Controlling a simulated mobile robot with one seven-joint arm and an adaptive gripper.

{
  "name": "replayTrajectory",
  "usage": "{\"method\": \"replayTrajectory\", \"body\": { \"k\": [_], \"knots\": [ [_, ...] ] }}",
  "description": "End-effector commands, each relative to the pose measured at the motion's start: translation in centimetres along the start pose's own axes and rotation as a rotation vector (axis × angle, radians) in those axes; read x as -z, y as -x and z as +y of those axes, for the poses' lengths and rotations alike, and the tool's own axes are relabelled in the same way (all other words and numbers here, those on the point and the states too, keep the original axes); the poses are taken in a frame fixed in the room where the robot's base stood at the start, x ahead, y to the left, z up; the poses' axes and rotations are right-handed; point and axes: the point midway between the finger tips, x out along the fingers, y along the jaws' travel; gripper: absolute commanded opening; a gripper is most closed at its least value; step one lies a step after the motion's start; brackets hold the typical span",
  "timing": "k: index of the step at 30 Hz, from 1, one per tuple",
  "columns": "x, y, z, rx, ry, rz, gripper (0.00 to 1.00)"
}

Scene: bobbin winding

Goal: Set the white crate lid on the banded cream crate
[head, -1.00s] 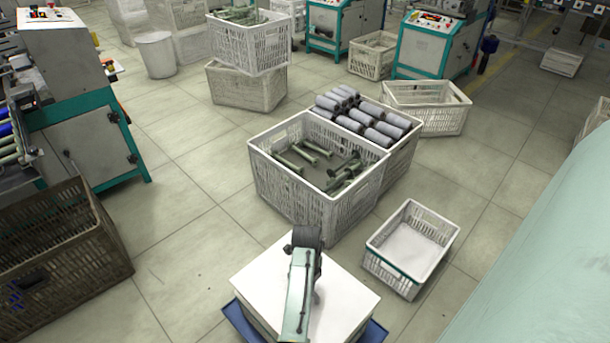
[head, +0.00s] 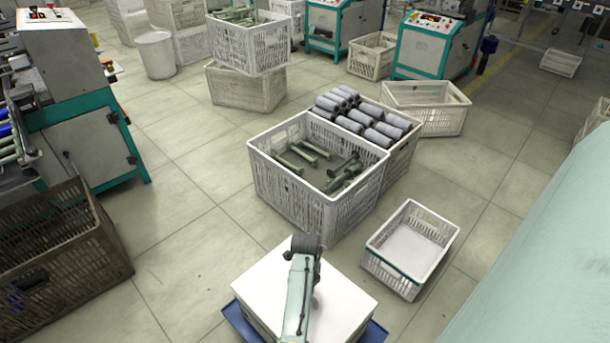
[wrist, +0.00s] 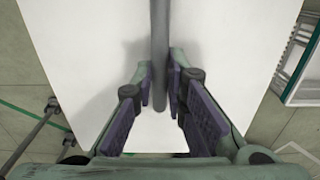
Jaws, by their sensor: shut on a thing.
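The white crate lid (head: 262,283) is a flat white panel at the bottom of the head view, and it fills most of the wrist view (wrist: 80,60). A grey bar handle (wrist: 159,25) runs along its middle. My gripper (wrist: 161,75) is shut on this handle, one finger on each side. In the head view my arm covers the handle's middle and my fingers are hidden. The banded cream crate (head: 378,266), small with a green band on its near side, stands open on the floor right of the lid. It looks empty, and a corner shows in the wrist view (wrist: 302,70).
A blue base (head: 374,331) shows under the lid. Behind stand a large white crate (head: 290,196) with green bobbins and a crate of grey bobbins (head: 402,160). A brown crate (head: 75,262) is at left. Bare floor lies between the lid and crates.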

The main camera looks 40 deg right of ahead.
Motion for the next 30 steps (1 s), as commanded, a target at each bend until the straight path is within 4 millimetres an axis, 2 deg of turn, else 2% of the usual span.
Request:
{"method": "replayTrajectory", "body": {
  "k": [30],
  "knots": [
    [0.0,-4.8,-0.1,0.002,0.001,-0.001,0.0]
  ]
}}
